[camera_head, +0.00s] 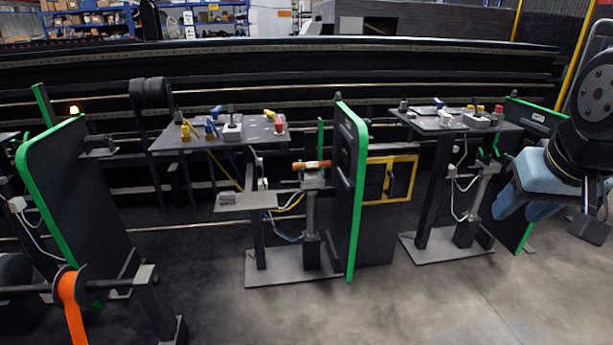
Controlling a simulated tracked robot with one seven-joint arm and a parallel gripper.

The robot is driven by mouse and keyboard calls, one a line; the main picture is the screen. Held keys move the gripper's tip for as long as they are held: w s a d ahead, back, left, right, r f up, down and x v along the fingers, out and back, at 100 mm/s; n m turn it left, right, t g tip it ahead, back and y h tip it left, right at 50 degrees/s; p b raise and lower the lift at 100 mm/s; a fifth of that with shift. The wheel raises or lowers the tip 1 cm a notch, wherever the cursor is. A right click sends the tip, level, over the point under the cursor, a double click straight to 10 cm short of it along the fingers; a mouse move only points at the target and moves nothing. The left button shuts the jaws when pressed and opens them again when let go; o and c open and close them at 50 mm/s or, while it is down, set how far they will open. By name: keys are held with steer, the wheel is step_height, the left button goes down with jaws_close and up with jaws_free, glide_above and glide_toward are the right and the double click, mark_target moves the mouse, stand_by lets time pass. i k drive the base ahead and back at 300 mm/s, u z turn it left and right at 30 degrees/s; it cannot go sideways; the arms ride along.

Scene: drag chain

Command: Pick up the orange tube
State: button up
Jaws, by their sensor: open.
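The orange tube (312,164) lies roughly level on top of a small grey stand (312,182), left of a dark panel with a green edge (352,190). My gripper (546,212) is at the right side of the view, with blue parts and dark ends. It is open, with nothing visible in it. It is well to the right of the tube and apart from it. The green-edged panel and another workstation stand between them in the picture.
A grey table (225,130) with small coloured parts stands left of the tube. A second table (450,122) stands between the panel and my arm. An orange band (70,292) hangs on a roller at lower left. Bare floor (470,305) is free at lower right.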

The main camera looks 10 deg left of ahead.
mark_target(313, 165)
steer(key=u, duration=0.05)
steer(key=k, duration=0.4)
steer(key=u, duration=1.05)
steer(key=i, duration=2.65)
